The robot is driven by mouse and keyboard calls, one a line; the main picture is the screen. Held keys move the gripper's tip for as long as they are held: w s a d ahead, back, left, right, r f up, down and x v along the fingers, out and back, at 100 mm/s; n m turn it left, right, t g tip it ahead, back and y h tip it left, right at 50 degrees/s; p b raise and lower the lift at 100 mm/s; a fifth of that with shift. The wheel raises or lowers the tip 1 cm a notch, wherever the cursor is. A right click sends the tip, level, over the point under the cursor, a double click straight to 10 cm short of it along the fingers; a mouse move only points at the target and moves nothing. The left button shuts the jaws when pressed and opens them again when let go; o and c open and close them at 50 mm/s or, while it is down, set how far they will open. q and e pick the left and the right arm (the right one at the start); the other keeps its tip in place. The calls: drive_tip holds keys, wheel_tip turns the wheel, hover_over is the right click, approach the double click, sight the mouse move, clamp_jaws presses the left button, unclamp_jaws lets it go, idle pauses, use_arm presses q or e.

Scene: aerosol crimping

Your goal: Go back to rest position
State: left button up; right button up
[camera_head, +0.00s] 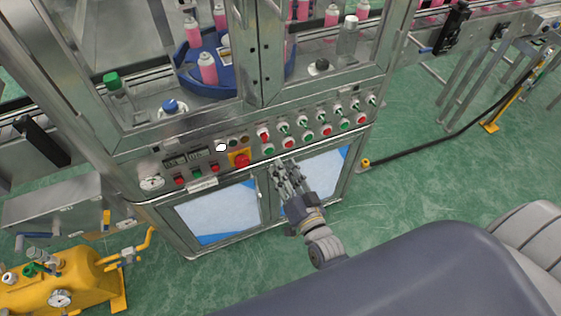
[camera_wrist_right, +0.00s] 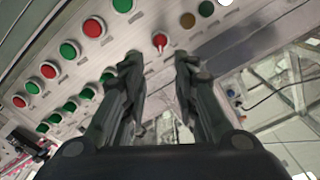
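My right gripper (camera_head: 287,178) is in front of the crimping machine, just below its control panel (camera_head: 215,160). In the right wrist view the two fingers of the right gripper (camera_wrist_right: 160,68) stand apart with nothing between them. The panel's buttons and a red selector switch (camera_wrist_right: 160,40) lie beyond the fingertips. I cannot tell from these views whether the fingers touch the panel. My left gripper is not in view.
A red emergency button (camera_head: 241,160) on a yellow plate sits on the panel. Pink cans (camera_head: 208,68) stand on a blue wheel inside the machine. A yellow tank (camera_head: 62,285) is at lower left.

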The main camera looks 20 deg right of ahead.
drive_tip(key=shift+s, duration=0.1)
idle(0.5)
drive_tip(key=s+f+n+g+y, duration=0.15)
drive_tip(key=s+f+g, duration=0.45)
drive_tip(key=f, duration=0.9)
drive_tip(key=s+f+n+g+h, duration=0.1)
drive_tip(key=s+f+n+g, duration=0.2)
drive_tip(key=s+f, duration=0.85)
drive_tip(key=s+d+f+n+g, duration=0.2)
drive_tip(key=s+d+f+g, duration=0.1)
drive_tip(key=s+f, duration=0.5)
drive_tip(key=s+d+f+n+g+h, duration=0.1)
drive_tip(key=s+f+g, duration=0.4)
drive_tip(key=s, duration=0.8)
wheel_tip(320, 180, down, 4)
drive_tip(key=shift+s+d+r+n, duration=0.1)
drive_tip(key=shift+s+d+n, duration=0.25)
drive_tip(key=shift+d, duration=0.55)
